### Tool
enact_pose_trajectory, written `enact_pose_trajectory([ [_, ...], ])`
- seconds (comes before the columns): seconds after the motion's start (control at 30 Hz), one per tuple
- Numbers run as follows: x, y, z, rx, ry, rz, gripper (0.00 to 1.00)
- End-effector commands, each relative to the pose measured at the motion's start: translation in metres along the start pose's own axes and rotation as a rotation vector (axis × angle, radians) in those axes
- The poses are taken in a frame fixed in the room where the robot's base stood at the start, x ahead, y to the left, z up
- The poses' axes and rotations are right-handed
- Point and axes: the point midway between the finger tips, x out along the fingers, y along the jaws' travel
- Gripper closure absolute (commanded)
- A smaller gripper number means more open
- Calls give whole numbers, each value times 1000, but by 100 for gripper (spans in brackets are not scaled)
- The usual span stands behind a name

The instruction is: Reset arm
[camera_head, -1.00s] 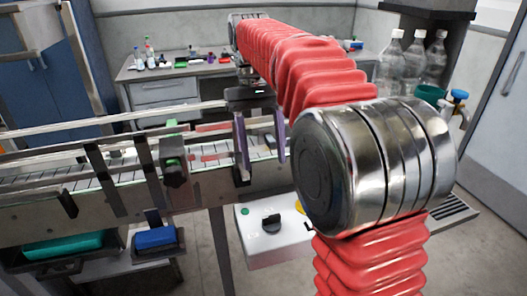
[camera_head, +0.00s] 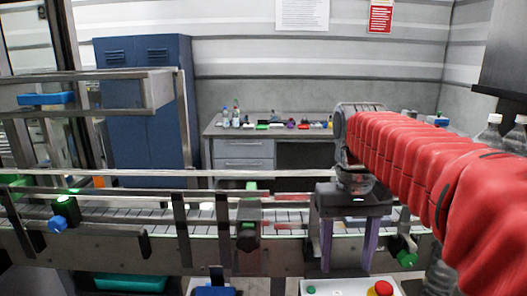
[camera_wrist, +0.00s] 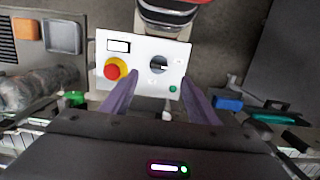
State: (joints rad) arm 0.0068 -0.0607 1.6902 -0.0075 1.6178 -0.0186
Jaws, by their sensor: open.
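My gripper (camera_head: 348,245) hangs at the end of my red-sleeved arm, pointing down in front of the conveyor (camera_head: 120,215). Its two purple fingers are apart with nothing between them. In the wrist view my gripper (camera_wrist: 168,105) shows its open fingers over a white control box (camera_wrist: 142,68). The box has a red button on a yellow ring (camera_wrist: 114,70), a black knob (camera_wrist: 158,65) and a small green button (camera_wrist: 173,89). In the head view only the top of the control box (camera_head: 335,287) shows at the bottom edge.
The conveyor with rails and posts runs across the view. A desk (camera_head: 240,131) with bottles and small items stands by the back wall beside blue lockers (camera_head: 145,110). Clear bottles (camera_head: 490,133) stand at the right behind my arm.

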Motion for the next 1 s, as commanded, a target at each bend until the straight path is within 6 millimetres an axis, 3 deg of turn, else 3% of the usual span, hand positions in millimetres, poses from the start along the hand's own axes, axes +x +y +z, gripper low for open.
enact_pose_trajectory([
  [0.47,39,-3,52,5,262,0,46],
  [1.0,101,-6,98,12,550,-2,46],
])
